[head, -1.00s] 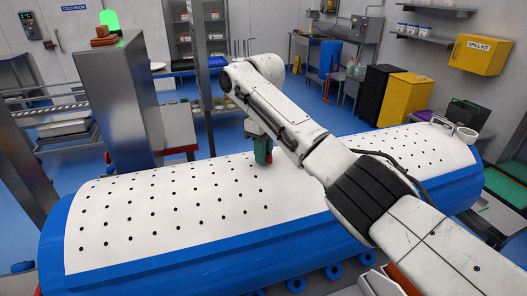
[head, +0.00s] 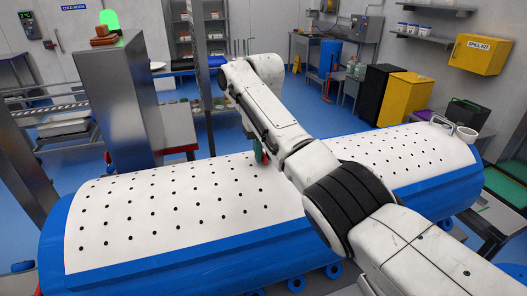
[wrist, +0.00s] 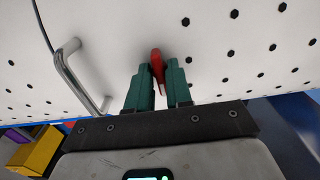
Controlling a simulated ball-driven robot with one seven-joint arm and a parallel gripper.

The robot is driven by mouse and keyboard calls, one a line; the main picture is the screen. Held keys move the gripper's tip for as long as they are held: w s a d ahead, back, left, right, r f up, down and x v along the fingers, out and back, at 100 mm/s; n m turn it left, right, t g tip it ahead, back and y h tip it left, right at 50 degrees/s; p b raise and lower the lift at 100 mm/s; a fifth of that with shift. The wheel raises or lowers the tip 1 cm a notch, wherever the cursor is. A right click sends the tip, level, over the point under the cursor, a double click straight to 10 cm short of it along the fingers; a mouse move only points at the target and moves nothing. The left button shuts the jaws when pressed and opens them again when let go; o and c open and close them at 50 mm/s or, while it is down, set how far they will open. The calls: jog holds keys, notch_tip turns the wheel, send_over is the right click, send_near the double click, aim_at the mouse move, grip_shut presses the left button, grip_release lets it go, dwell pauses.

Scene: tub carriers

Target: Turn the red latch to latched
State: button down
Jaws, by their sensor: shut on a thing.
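The red latch (wrist: 157,66) sits on the white perforated surface of the tub (wrist: 220,45). It shows in the wrist view between the green fingers of my gripper (wrist: 158,82), which is shut on it. In the head view only a little of my gripper (head: 260,153) shows, low at the far side of the tub (head: 150,205). My forearm hides most of it there, and the latch's position cannot be read from that view.
A metal handle (wrist: 72,78) stands out from the tub left of my fingers in the wrist view. A tall steel cabinet (head: 118,105) stands behind the tub at left. Black (head: 379,93) and yellow (head: 406,98) bins stand behind it at right.

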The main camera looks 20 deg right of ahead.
dwell(0.4)
jog(key=c, duration=1)
grip_release()
notch_tip(320, 180, up, 11)
jog(key=shift+f, duration=0.1)
